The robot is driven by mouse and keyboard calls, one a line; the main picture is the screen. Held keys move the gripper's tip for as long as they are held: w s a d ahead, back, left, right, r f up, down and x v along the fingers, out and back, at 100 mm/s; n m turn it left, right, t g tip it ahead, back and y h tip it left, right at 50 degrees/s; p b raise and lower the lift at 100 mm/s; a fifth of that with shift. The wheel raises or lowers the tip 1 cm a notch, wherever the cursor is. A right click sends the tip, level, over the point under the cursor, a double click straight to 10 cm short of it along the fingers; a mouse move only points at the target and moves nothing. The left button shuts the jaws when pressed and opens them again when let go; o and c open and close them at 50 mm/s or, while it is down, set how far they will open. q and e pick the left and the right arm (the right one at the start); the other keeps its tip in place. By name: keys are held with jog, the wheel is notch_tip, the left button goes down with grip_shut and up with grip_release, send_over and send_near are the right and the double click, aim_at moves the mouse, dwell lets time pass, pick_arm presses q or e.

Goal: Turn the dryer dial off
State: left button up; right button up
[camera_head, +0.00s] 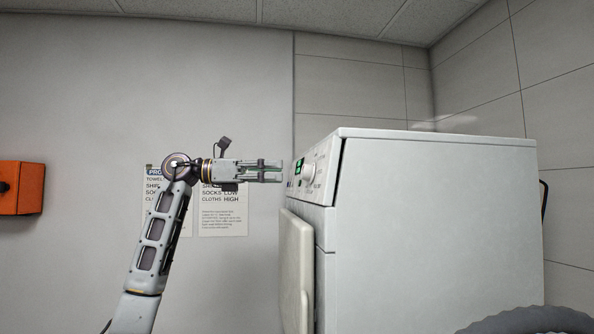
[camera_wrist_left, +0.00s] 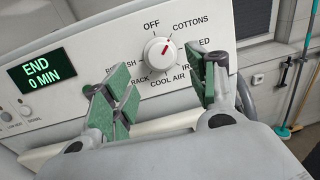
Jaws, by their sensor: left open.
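The white dryer (camera_head: 430,220) stands at the right in the head view, its control panel facing left. Its round white dial (camera_head: 308,173) is on that panel; it also shows in the left wrist view (camera_wrist_left: 157,54). The dial's red mark points up and right, toward the COTTONS label (camera_wrist_left: 190,24); the OFF label (camera_wrist_left: 151,25) is above the dial. My left gripper (camera_head: 281,171) is open and empty, just in front of the panel. In the left wrist view, its green-padded fingers (camera_wrist_left: 163,92) are spread below and beside the dial, apart from it. My right gripper is out of view.
The green display (camera_wrist_left: 40,72) reads END 0 MIN. Small buttons (camera_wrist_left: 25,112) sit below it. The dryer door (camera_head: 296,270) is below the panel. An orange box (camera_head: 20,187) hangs at far left, and posters (camera_head: 222,215) are on the wall behind my arm.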

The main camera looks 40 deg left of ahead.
aim_at(302, 173)
pick_arm(q)
jog(key=p+x, duration=0.1)
jog(key=x, duration=0.5)
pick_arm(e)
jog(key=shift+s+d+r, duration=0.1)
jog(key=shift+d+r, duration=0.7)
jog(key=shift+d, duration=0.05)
pick_arm(q)
jog(key=shift+d, duration=0.1)
jog(key=c, duration=1.1)
jog(key=shift+o, duration=0.2)
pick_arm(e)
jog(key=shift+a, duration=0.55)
